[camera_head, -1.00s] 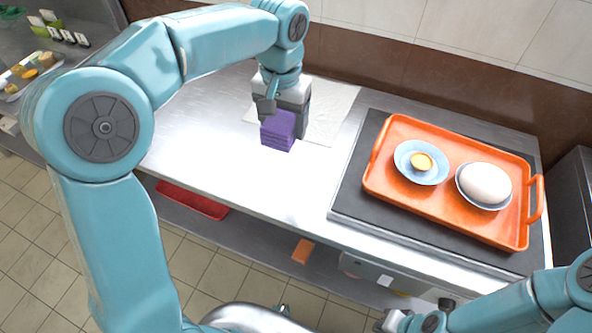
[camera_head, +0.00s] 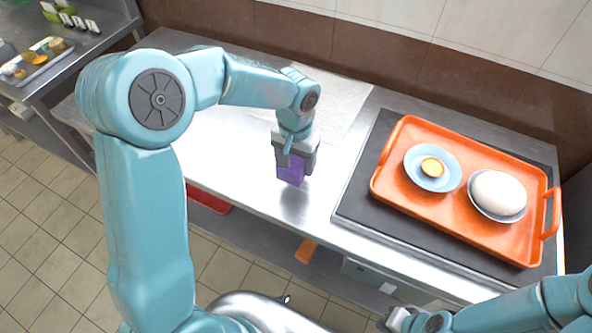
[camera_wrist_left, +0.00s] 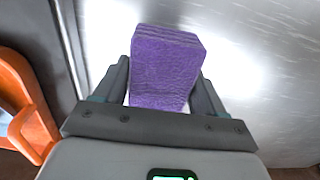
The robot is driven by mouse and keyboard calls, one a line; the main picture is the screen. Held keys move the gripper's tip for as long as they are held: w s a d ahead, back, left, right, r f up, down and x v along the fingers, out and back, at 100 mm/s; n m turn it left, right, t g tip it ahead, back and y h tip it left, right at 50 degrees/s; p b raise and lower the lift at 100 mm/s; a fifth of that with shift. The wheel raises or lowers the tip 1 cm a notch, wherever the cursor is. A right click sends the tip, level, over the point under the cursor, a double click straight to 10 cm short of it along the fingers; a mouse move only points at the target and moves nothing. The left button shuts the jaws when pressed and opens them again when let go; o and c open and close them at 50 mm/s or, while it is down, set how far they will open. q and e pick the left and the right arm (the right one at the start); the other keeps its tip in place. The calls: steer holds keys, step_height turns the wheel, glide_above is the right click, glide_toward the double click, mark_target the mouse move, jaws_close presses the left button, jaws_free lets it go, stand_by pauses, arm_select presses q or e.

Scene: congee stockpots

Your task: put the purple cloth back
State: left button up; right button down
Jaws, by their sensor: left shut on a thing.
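The purple cloth (camera_head: 291,171) is a folded, layered block. My left gripper (camera_head: 294,162) is shut on it, over the steel counter (camera_head: 236,147). In the left wrist view the cloth (camera_wrist_left: 165,68) stands between the two fingers (camera_wrist_left: 160,90), its layered edge at the far end. I cannot tell how far the cloth is above the counter. My right gripper (camera_head: 395,320) is at the bottom edge of the head view, away from the cloth; its fingers are too small and cut off to read.
An orange tray (camera_head: 400,127) with a blue bowl (camera_head: 432,168) and a white rounded thing in another dish (camera_head: 498,193) stands on a dark mat (camera_head: 352,208) at the right. A pale sheet (camera_head: 335,95) lies at the back. A red tray (camera_head: 208,199) is on the shelf below.

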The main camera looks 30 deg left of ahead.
mark_target(295, 157)
arm_select(q)
steer(key=shift+w+f, duration=0.15)
steer(key=shift+f, duration=2.35)
steer(key=shift+f+b, duration=0.2)
steer(key=shift+b, duration=0.1)
steer(key=o, duration=0.9)
steer(key=shift+r, duration=0.1)
steer(key=shift+o, duration=0.2)
step_height(295, 157, up, 12)
steer(key=shift+r+p, duration=0.2)
steer(key=shift+p, duration=0.25)
steer(key=shift+f, duration=0.1)
